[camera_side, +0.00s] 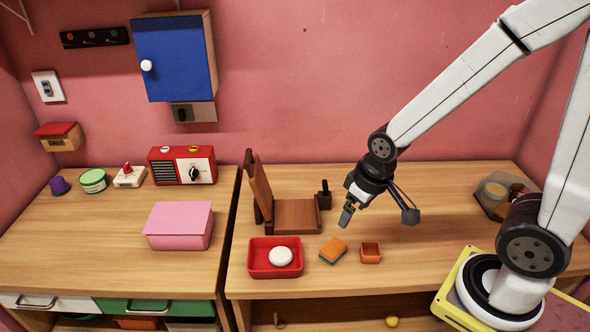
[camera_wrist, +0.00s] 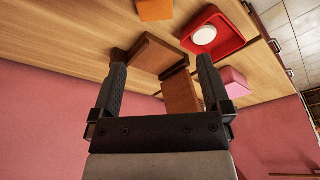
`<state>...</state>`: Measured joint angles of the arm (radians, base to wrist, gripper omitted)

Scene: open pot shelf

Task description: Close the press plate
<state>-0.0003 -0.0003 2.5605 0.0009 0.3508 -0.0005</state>
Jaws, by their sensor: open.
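The wooden press stands on the right-hand table in the side view. Its press plate (camera_side: 260,188) is raised, leaning slightly back to the left from the flat base (camera_side: 297,214). A dark upright piece (camera_side: 324,193) stands at the base's right end. My gripper (camera_side: 379,214) is open and empty, to the right of the press and apart from it. In the wrist view the press base (camera_wrist: 154,57) and the raised plate (camera_wrist: 181,94) show beyond and between the open fingers (camera_wrist: 162,62). The fingers hide part of the press.
In front of the press are a red tray (camera_side: 256,271) with a white round thing (camera_side: 281,257), an orange sponge (camera_side: 334,250) and a small orange box (camera_side: 371,252). A pink box (camera_side: 180,226) is on the left table. The table right of my gripper is mostly clear.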

